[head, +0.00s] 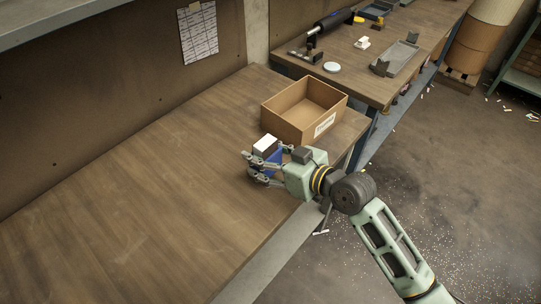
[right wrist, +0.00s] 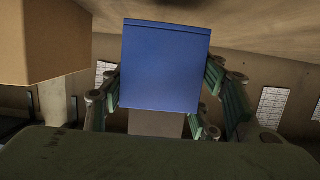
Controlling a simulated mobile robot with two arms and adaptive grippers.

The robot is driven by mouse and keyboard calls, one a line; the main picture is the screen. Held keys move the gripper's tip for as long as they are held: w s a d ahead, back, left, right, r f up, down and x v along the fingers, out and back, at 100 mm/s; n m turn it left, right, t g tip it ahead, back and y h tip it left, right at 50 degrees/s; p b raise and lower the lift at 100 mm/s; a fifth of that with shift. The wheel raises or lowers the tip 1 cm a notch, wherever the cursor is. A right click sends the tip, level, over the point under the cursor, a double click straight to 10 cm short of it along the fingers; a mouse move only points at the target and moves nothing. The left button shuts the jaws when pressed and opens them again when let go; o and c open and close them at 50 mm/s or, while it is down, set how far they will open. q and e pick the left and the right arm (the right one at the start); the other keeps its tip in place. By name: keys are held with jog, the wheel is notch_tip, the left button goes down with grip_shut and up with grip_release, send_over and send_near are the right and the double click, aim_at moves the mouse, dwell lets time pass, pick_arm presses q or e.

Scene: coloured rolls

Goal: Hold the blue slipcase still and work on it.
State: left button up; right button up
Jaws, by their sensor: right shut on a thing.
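The blue slipcase (head: 274,157) is at the right part of the wooden table, partly hidden behind my right gripper's fingers. A white-topped block (head: 265,144) sticks out of its upper end. My right gripper (head: 265,166) is shut on the slipcase, with fingers on both sides of it. In the right wrist view the slipcase (right wrist: 165,65) fills the middle between the green finger pads, and a grey part (right wrist: 156,123) shows beyond its edge. I cannot tell whether the slipcase touches the table. My left gripper is not in view.
An open cardboard box (head: 287,127) with a white label stands just behind the slipcase; it also shows in the right wrist view (right wrist: 42,45). The wooden table (head: 120,200) is clear to the left. A second bench behind holds a grey tray (head: 396,59) and small items.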

jog(key=shift+w+a+f+b, duration=0.35)
jog(key=shift+w+a+f, duration=0.05)
jog(key=shift+a+f, duration=0.2)
jog(key=shift+w+a+f+b, duration=0.3)
jog(key=shift+w+a+f, duration=0.05)
jog(key=shift+a+f, duration=0.25)
jog(key=shift+f, duration=0.6)
dwell(1.5)
jog(key=shift+s, duration=0.1)
dwell(0.4)
jog(key=o, duration=0.6)
jog(key=c, duration=0.8)
jog(key=shift+s+f+b, duration=0.1)
jog(key=shift+f+b, duration=0.25)
